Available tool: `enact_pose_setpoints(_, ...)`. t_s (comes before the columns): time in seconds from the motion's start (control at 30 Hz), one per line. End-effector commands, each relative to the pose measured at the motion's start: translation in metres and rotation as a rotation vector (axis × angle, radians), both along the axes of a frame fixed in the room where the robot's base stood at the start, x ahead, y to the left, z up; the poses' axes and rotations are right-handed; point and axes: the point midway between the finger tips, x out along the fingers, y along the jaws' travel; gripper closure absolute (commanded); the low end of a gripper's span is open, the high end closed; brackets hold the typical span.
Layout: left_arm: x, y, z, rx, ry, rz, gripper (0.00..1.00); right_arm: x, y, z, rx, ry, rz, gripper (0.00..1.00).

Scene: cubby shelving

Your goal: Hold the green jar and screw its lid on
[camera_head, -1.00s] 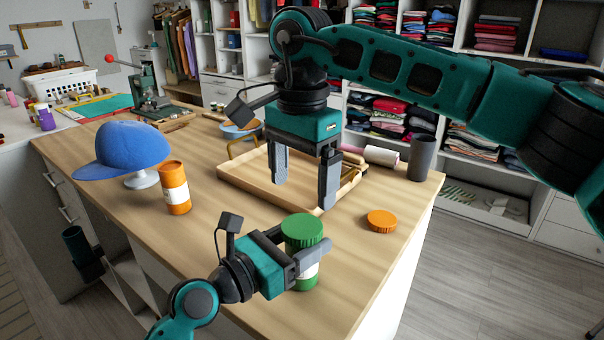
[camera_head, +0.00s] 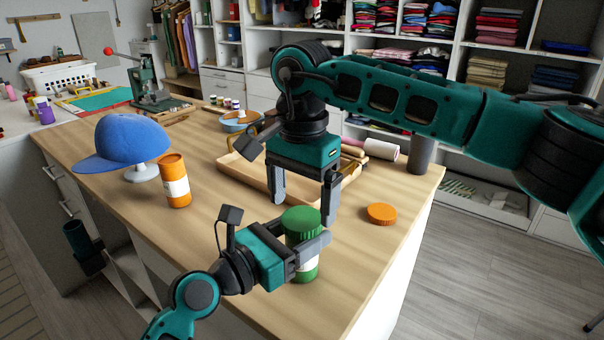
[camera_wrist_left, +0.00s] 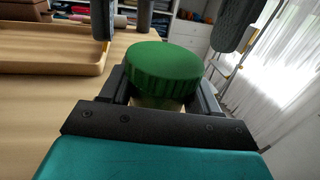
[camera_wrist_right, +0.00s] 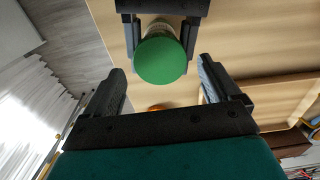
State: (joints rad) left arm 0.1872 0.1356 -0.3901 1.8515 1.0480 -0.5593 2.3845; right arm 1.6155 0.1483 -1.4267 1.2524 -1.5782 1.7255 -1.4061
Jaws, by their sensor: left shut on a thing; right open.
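The green jar (camera_head: 306,266) stands upright near the front edge of the wooden table, with a white label band. Its green lid (camera_head: 302,221) sits on top; it also shows in the left wrist view (camera_wrist_left: 164,72) and the right wrist view (camera_wrist_right: 160,58). I cannot tell how tightly the lid is seated. My left gripper (camera_head: 308,255) is shut around the jar's body below the lid. My right gripper (camera_head: 303,205) is open and empty, pointing down, its fingers just above and behind the lid; they show apart in the right wrist view (camera_wrist_right: 163,80).
An orange lid (camera_head: 382,213) lies to the right. An orange jar (camera_head: 174,182) and a blue cap on a stand (camera_head: 122,143) are at the left. A wooden tray (camera_head: 232,174) lies behind my right gripper. A dark cylinder (camera_head: 420,154) stands at the back right.

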Motion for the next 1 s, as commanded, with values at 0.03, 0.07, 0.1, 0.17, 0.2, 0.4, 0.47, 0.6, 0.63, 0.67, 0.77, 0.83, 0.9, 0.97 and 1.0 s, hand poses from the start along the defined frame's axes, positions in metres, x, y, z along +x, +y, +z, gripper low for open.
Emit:
enact_pose_setpoints(0.03, 0.000, 0.000, 0.001, -0.001, -0.001, 0.000, 1.00, 0.000, 0.000, -0.007, 0.000, 0.001, -0.001, 0.10)
enact_pose_setpoints(0.07, 0.000, 0.000, 0.001, -0.001, -0.001, 0.000, 1.00, 0.000, 0.000, -0.010, -0.001, 0.002, -0.001, 0.10)
enact_pose_setpoints(0.1, 0.000, 0.000, 0.001, -0.001, -0.001, 0.000, 1.00, 0.000, -0.001, -0.014, -0.001, 0.002, -0.001, 0.10)
enact_pose_setpoints(0.17, 0.000, 0.000, 0.001, -0.001, -0.001, 0.000, 1.00, 0.000, -0.001, -0.019, -0.001, 0.001, -0.001, 0.10)
enact_pose_setpoints(0.2, 0.000, 0.000, 0.001, -0.001, -0.001, 0.000, 1.00, 0.000, 0.000, -0.021, 0.000, 0.000, -0.001, 0.10)
enact_pose_setpoints(0.4, 0.000, 0.000, 0.001, -0.001, -0.001, 0.000, 1.00, 0.000, 0.000, -0.023, 0.000, -0.001, -0.001, 0.10)
enact_pose_setpoints(0.47, 0.000, 0.000, 0.001, -0.001, -0.001, 0.000, 1.00, 0.000, 0.000, -0.023, 0.000, -0.001, -0.001, 0.10)
enact_pose_setpoints(0.6, 0.000, 0.000, 0.001, -0.001, -0.001, 0.000, 1.00, 0.000, 0.000, -0.023, 0.001, -0.001, -0.001, 0.16)
enact_pose_setpoints(0.63, 0.000, 0.000, 0.001, -0.001, -0.001, 0.000, 1.00, 0.000, 0.000, -0.023, 0.000, 0.000, -0.001, 0.19)
enact_pose_setpoints(0.67, 0.000, 0.000, 0.001, -0.001, -0.001, 0.000, 1.00, 0.000, 0.000, -0.023, 0.000, 0.000, -0.001, 0.21)
enact_pose_setpoints(0.77, 0.000, 0.000, 0.001, -0.001, -0.001, 0.000, 1.00, 0.000, 0.000, -0.023, 0.000, 0.000, -0.001, 0.31)
enact_pose_setpoints(0.83, 0.000, 0.000, 0.001, -0.001, -0.001, 0.000, 1.00, 0.000, 0.000, -0.023, 0.000, 0.000, -0.001, 0.38)
enact_pose_setpoints(0.9, 0.000, 0.000, 0.001, -0.001, -0.001, 0.000, 1.00, 0.000, 0.000, -0.023, 0.000, 0.000, -0.001, 0.44)
enact_pose_setpoints(0.97, 0.000, 0.000, 0.001, -0.001, -0.001, 0.000, 1.00, 0.000, 0.000, -0.023, 0.000, 0.000, -0.001, 0.50)
enact_pose_setpoints(1.0, 0.000, 0.000, 0.001, -0.001, -0.001, 0.000, 1.00, 0.000, 0.000, -0.023, 0.000, 0.000, -0.001, 0.54)
